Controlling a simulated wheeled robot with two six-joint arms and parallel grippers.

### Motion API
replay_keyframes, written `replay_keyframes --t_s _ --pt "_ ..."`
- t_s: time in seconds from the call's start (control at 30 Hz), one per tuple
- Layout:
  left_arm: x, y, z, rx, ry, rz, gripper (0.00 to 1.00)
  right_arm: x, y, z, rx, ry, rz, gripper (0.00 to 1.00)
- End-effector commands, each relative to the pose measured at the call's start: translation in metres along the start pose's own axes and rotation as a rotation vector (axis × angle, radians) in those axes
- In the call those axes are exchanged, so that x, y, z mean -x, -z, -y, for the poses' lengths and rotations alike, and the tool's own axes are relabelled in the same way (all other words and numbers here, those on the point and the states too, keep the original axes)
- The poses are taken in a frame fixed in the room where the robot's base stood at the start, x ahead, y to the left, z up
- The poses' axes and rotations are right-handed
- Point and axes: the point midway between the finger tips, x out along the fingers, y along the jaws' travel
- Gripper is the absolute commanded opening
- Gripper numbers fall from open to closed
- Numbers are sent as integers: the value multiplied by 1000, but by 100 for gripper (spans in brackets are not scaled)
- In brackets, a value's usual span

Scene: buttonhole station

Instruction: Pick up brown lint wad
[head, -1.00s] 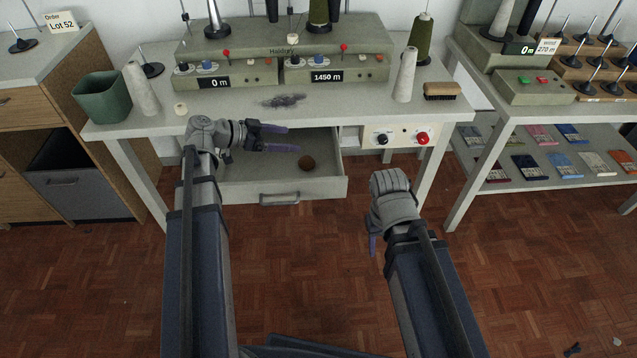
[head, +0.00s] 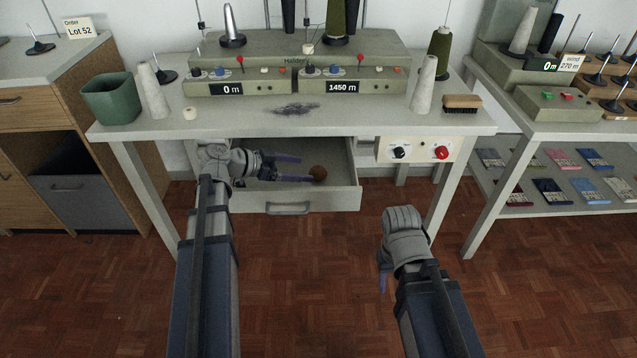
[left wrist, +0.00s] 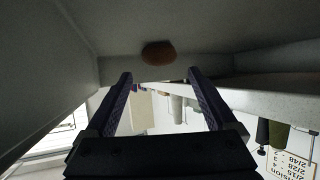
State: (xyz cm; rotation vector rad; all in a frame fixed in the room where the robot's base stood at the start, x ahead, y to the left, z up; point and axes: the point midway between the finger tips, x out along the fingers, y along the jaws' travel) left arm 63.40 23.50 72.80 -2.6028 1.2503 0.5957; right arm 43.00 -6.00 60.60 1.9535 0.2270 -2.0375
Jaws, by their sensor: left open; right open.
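The brown lint wad (head: 318,173) is a small round brown lump inside the open drawer (head: 287,200) under the table. It also shows in the left wrist view (left wrist: 158,53), just beyond the fingertips and near the middle. My left gripper (head: 297,168) reaches into the drawer from the left. Its purple fingers are open and empty, with the tips just left of the wad; the lower fingertip looks close to it. I cannot tell whether they touch. My right gripper (head: 382,280) hangs low in front of the table over the floor, away from the wad, mostly hidden behind its wrist.
The tabletop (head: 225,122) lies close above the left gripper. Drawer walls enclose it. A dark lint patch (head: 296,109), a brush (head: 462,103), a green bin (head: 112,99) and thread cones stand on top. A control box (head: 421,150) hangs right of the drawer.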

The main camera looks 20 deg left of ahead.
Motion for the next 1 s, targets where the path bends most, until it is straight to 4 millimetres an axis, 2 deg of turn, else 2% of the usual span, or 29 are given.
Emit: replay_keyframes --t_s 0.03,0.1,0.37,0.7,0.93,1.0 --pt "-11 0 0 -2 -6 0 90 -5 0 0 0 -1 0 50" --pt "-16 1 0 -2 -4 0 90 -6 0 0 0 -1 0 50" --pt "-24 2 0 -2 -3 0 90 -9 0 0 1 -2 0 50" --pt "-67 1 0 -2 -4 0 90 -28 2 2 2 -5 0 50" --pt "-68 3 -1 -1 -2 0 90 -27 2 1 2 -6 0 50" --pt "-68 3 -1 -1 -2 0 83 -27 2 1 2 -6 0 50"
